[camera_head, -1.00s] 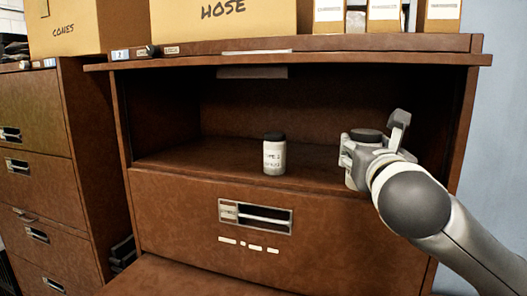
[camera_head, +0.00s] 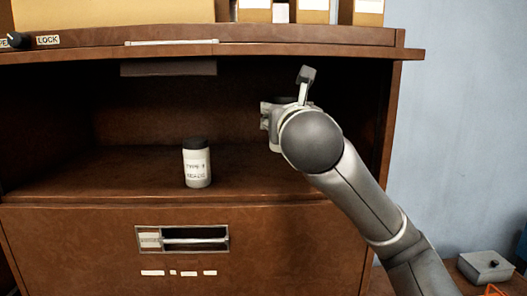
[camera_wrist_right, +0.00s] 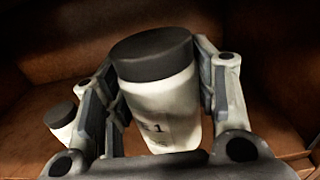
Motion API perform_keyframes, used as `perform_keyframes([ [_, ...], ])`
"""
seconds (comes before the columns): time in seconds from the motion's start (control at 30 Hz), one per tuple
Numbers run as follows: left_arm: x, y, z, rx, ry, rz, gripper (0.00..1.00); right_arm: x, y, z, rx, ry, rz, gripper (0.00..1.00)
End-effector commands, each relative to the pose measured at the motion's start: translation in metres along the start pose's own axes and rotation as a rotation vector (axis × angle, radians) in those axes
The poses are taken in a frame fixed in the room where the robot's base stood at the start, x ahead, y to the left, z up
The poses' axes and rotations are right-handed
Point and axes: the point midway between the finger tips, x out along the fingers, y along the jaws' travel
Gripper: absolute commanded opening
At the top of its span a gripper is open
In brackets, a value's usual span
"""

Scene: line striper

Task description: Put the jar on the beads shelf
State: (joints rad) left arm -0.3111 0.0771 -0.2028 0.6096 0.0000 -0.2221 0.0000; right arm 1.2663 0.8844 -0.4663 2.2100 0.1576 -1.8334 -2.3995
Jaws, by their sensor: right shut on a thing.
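My right gripper (camera_head: 275,120) is shut on a white jar with a dark lid, mostly hidden behind the gripper and arm in the head view. In the right wrist view the held jar (camera_wrist_right: 160,95) stands nearly upright between both fingers, and a "1" shows on its label. The gripper is inside the open shelf compartment (camera_head: 130,165), in its right half. I cannot tell whether the held jar touches the shelf board. A second white jar with a black lid (camera_head: 197,165) stands upright on the shelf to the left; it also shows in the right wrist view (camera_wrist_right: 62,122). My left gripper is not in view.
A closed drawer (camera_head: 100,245) lies below. Labelled boxes stand on top. A grey box (camera_head: 485,265) sits at the lower right. Shelf room is free left of the standing jar.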

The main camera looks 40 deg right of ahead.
Motion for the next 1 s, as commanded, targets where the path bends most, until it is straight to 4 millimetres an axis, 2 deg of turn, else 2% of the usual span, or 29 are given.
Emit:
perform_keyframes([
  [0.13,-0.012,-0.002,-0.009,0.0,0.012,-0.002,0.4,0.031,0.01,-0.013,-0.002,0.004,-0.001,0.14],
  [0.4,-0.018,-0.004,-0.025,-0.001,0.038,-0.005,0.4,0.058,0.02,-0.051,0.0,0.001,-0.001,0.14],
  [0.73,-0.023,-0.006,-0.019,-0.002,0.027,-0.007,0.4,0.075,0.026,-0.073,0.0,-0.001,0.001,0.14],
  [1.0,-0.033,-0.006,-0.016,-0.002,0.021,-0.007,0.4,0.074,0.025,-0.096,0.001,-0.002,0.0,0.14],
])
